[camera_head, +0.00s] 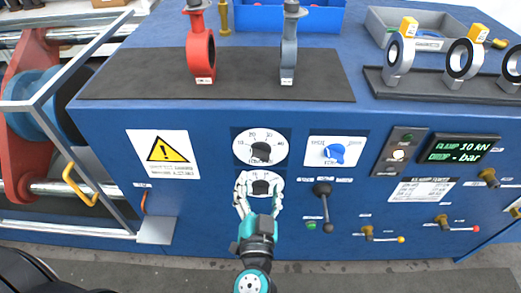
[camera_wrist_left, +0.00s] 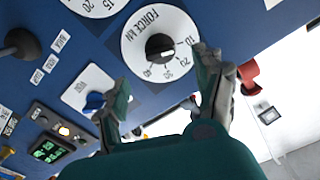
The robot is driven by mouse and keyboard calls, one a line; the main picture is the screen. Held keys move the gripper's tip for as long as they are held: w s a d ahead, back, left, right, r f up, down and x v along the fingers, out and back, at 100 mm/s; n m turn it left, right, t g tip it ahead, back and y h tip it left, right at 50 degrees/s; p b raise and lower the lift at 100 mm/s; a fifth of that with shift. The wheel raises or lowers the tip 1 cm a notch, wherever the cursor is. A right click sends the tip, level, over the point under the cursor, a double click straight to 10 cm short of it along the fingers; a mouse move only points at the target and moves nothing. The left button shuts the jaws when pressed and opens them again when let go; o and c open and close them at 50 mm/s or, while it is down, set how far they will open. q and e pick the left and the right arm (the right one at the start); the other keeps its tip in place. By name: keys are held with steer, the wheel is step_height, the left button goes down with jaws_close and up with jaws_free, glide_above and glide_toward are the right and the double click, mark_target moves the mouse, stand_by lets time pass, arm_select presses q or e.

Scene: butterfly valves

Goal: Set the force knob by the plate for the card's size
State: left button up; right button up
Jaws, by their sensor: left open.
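My left gripper (camera_head: 258,207) is open just in front of the dial. In the left wrist view its fingers (camera_wrist_left: 163,82) are spread below and beside the knob, and no grip on it shows. A printed plate (camera_head: 421,190) is on the panel at the right; its rows are too small to read. I cannot pick out the card. My right gripper is not in view.
A green display (camera_head: 459,149) reads "CLAMP 10 kN" and "DROP - bar". Another dial (camera_head: 261,148) sits above, a blue knob (camera_head: 334,152) to its right, and a black lever (camera_head: 322,200) close to my gripper's right. Valves (camera_head: 201,58) stand on top.

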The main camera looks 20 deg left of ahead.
mark_target(260, 160)
arm_select(q)
steer(key=p+x, duration=0.2)
steer(key=x, duration=0.6)
steer(key=shift+r+p, duration=0.1)
steer(key=shift+p, duration=0.25)
steer(key=shift+w+a, duration=0.25)
steer(key=shift+w, duration=0.45)
steer(key=shift+c, duration=0.4)
steer(key=c, duration=1)
